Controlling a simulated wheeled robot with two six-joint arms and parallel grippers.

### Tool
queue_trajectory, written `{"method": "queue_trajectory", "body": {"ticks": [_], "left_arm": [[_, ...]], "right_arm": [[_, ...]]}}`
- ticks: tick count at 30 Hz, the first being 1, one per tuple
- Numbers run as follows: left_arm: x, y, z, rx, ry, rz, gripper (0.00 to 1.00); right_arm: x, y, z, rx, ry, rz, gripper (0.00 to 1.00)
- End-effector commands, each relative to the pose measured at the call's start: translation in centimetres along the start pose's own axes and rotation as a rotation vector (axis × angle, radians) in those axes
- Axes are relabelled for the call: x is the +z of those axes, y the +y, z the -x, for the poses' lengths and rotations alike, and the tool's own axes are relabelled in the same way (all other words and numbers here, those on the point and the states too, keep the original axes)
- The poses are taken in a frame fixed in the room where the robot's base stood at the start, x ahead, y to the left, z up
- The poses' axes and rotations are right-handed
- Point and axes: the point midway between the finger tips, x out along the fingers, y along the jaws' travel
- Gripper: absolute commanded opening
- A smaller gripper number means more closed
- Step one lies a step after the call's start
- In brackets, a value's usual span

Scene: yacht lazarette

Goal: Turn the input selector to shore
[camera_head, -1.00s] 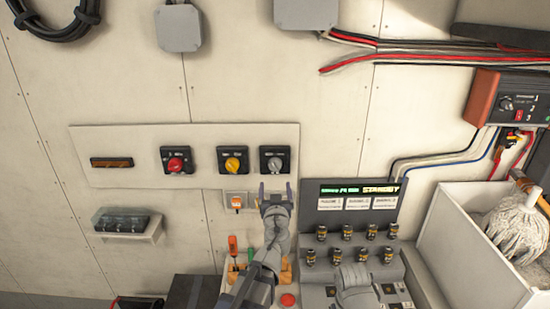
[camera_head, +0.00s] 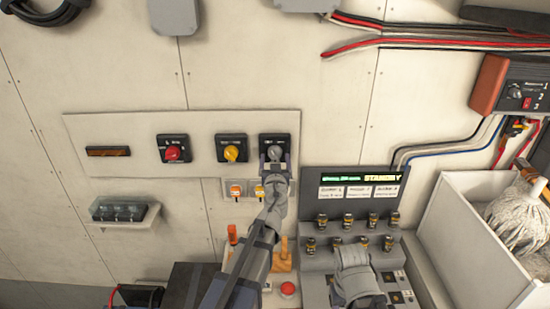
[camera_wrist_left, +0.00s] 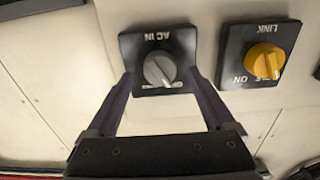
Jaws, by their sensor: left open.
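The input selector is a grey knob (camera_head: 274,153) on a black plate, at the right end of the wall panel. In the left wrist view the grey knob (camera_wrist_left: 159,70) sits under upside-down "AC IN" lettering. Its position marks are too small to read. My left gripper (camera_head: 275,163) is open in front of the selector. In the left wrist view its fingers (camera_wrist_left: 160,82) reach to either side of the knob, with gaps visible; contact cannot be told. A grey part of my right arm (camera_head: 355,280) shows at the bottom; its fingers cannot be made out.
A yellow LINK knob (camera_head: 232,153) and a red knob (camera_head: 173,153) share the panel (camera_head: 90,123). Below are orange-fronted sockets (camera_head: 237,190), a console with a STANDBY display (camera_head: 360,178) and a white bin (camera_head: 455,230) with a mop.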

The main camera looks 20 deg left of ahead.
Motion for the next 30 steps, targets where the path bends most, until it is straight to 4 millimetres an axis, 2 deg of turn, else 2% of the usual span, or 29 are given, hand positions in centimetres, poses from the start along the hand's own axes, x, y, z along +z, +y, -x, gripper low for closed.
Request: {"method": "queue_trajectory", "body": {"ticks": [1, 3, 12, 30], "left_arm": [[0.0, 0.08, -1.04, -0.001, 0.0, 0.0, 0.87], [0.0, 0.06, -1.63, -0.001, 0.0, 0.0, 0.87], [0.0, 0.0, -1.82, 0.0, 0.0, 0.0, 0.87], [0.0, 0.0, -1.81, 0.0, 0.0, 0.0, 0.2]], "right_arm": [[0.0, 0.0, 0.0, 0.0, 0.0, 0.0, 0.5], [0.0, 0.0, 0.0, 0.0, 0.0, 0.0, 0.5], [0.0, 0.0, 0.0, 0.0, 0.0, 0.0, 0.5], [0.0, 0.0, 0.0, 0.0, 0.0, 0.0, 0.5]]}}
